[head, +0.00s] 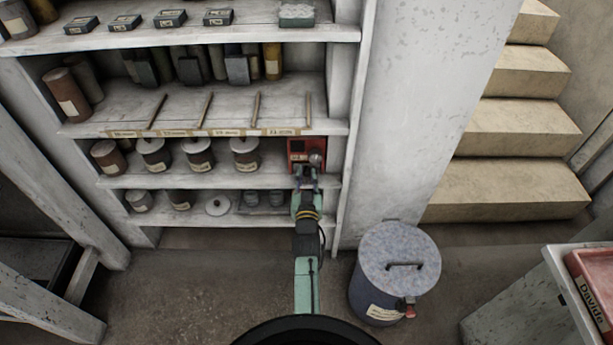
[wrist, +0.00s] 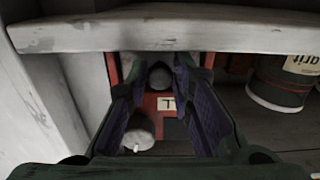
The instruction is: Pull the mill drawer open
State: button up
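The mill is a small red box (head: 296,145) at the right end of a middle shelf, with a grey round part (head: 316,158) on its right. My gripper (head: 306,172) is in front of it and hides its lower front. In the wrist view the red mill front (wrist: 161,104) shows behind my gripper (wrist: 160,84), with a pale label. The two fingers are open and apart. A dark rounded knob (wrist: 160,74) shows between the fingertips; I cannot tell whether they touch it. The drawer's outline is largely hidden.
A shelf board (wrist: 160,34) crosses the top of the wrist view, close to the fingers. Labelled jars (head: 245,153) stand left of the mill. A shelf upright (head: 355,130) is close on the right. A lidded bin (head: 399,258) stands on the floor at right.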

grip_shut()
dwell(0.3)
